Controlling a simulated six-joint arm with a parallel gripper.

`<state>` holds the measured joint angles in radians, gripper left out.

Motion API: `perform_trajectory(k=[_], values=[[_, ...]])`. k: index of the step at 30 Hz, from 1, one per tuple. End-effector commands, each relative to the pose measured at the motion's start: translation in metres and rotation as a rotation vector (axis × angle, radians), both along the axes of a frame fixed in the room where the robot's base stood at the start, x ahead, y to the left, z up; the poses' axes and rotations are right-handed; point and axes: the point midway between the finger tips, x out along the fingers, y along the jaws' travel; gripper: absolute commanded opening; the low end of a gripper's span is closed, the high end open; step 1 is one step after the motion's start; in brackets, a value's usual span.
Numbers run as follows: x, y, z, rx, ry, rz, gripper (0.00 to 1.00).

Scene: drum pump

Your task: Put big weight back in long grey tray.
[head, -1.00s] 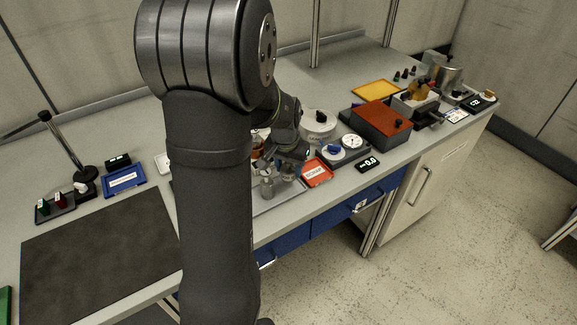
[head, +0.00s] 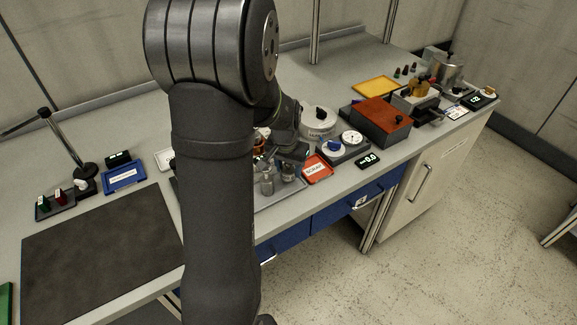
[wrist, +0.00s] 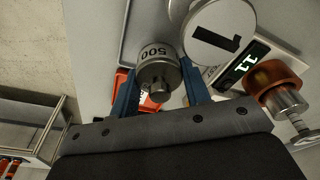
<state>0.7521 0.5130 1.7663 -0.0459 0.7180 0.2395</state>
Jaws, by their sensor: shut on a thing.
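My gripper (wrist: 158,76) is shut on a metal weight marked 500 (wrist: 157,52), with one blue finger on each side of it. In the head view my gripper (head: 291,153) is low over the bench, and the weight (head: 288,172) shows just below it. The long grey tray (head: 285,199) lies below and in front of it, partly hidden by my arm. Whether the weight touches the tray I cannot tell. Another metal weight (head: 267,186) stands at the tray, left of the held one.
A red labelled tray (head: 318,170) is close on the right. A round disc marked 1 (wrist: 222,30), a lit display (wrist: 240,66) and a copper-coloured part (wrist: 276,84) are near the gripper. A dark mat (head: 100,245) lies at left.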

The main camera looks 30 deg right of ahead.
Motion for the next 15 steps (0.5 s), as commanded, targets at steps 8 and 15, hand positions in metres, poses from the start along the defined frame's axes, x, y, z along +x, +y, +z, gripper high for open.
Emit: perform_trajectory(k=[8,15], values=[[0.000,0.000,-0.007,0.001,0.001,0.000,0.00],[0.000,0.000,-0.012,0.000,0.000,0.000,0.00]])
